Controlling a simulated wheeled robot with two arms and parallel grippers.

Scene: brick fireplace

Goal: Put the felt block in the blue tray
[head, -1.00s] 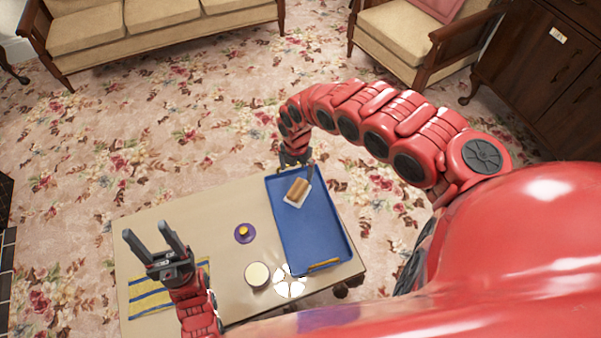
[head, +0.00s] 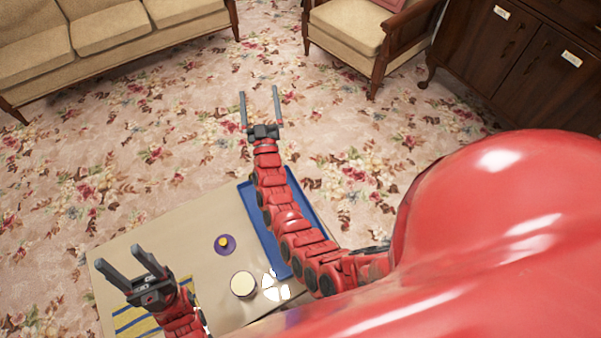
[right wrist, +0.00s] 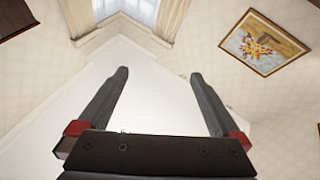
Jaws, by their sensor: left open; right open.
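The blue tray (head: 268,238) lies on the right part of the low table, with my right arm crossing over it in the head view. The brown block seen in the tray earlier, perhaps the felt block, is now hidden behind that arm. My right gripper (head: 259,92) is open and empty, beyond the tray's far end. In the right wrist view my right gripper (right wrist: 157,75) points up at ceiling and walls, with nothing between its fingers. My left gripper (head: 120,257) is open and empty above the table's left side.
On the beige table (head: 185,235) are a purple disc with a yellow top (head: 224,243), a cream-topped round container (head: 243,284), a white patterned item (head: 275,287) and a striped cloth (head: 130,318). A sofa (head: 100,40), armchair (head: 345,25) and dark cabinet (head: 520,60) stand beyond open carpet.

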